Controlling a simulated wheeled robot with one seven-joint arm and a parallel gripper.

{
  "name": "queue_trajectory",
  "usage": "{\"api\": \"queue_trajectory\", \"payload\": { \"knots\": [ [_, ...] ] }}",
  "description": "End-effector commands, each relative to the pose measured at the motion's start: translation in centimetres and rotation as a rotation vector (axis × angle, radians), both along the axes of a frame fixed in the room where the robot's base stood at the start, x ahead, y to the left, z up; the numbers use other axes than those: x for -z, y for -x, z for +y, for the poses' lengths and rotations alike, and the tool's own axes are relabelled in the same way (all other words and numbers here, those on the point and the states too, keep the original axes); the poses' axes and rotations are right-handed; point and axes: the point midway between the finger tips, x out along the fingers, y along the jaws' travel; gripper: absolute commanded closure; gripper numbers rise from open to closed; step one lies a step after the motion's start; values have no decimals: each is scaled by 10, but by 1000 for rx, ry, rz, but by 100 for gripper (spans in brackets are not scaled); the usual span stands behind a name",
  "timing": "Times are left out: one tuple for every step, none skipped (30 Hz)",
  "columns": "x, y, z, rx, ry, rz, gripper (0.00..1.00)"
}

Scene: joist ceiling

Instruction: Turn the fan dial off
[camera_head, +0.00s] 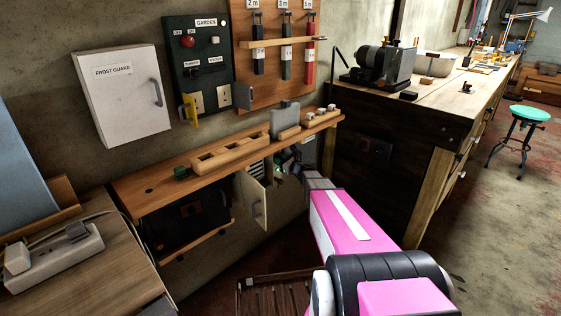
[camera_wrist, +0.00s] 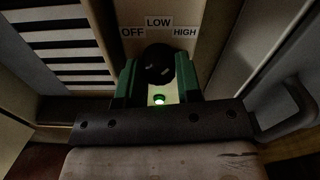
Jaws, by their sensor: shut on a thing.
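The fan dial (camera_wrist: 160,62) is a round black knob in the wrist view, on a beige panel below the labels OFF, LOW and HIGH. My gripper (camera_wrist: 158,78) has its green fingers on either side of the dial and is shut on it. The pale marks on the dial do not clearly tell me which label it points to. A small light (camera_wrist: 158,99) glows just below the dial. In the head view my gripper (camera_head: 284,172) reaches under the wooden shelf, and the dial is hidden there.
A slatted vent (camera_wrist: 62,50) is left of the dial. An open cabinet door (camera_head: 251,197) with a handle stands close to my gripper's left in the head view. The wooden shelf (camera_head: 150,195) passes above. The dark workbench (camera_head: 375,165) is at the right.

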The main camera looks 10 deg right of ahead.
Motion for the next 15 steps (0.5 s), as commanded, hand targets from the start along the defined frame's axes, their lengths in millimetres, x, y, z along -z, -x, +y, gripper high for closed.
{"api": "queue_trajectory", "payload": {
  "knots": [
    [0,0,0,-1,7,-5,91],
    [0,0,0,-1,15,-10,91],
    [0,0,0,-1,25,-18,91],
    [0,0,0,-1,35,-25,91],
    [0,0,0,-1,46,-33,91],
    [0,0,0,-1,62,-45,91],
    [0,0,0,-1,77,-56,91],
    [0,0,-1,-1,92,-67,91],
    [0,0,-1,-1,115,-83,91],
    [0,0,-1,-1,134,-97,91],
    [0,0,-1,-1,154,-111,91],
    [0,0,-1,-1,181,-131,91],
    [0,0,-1,-1,202,-147,91],
    [0,0,-1,-1,224,-163,91],
    [0,0,-1,-1,255,-185,91]
  ]
}}
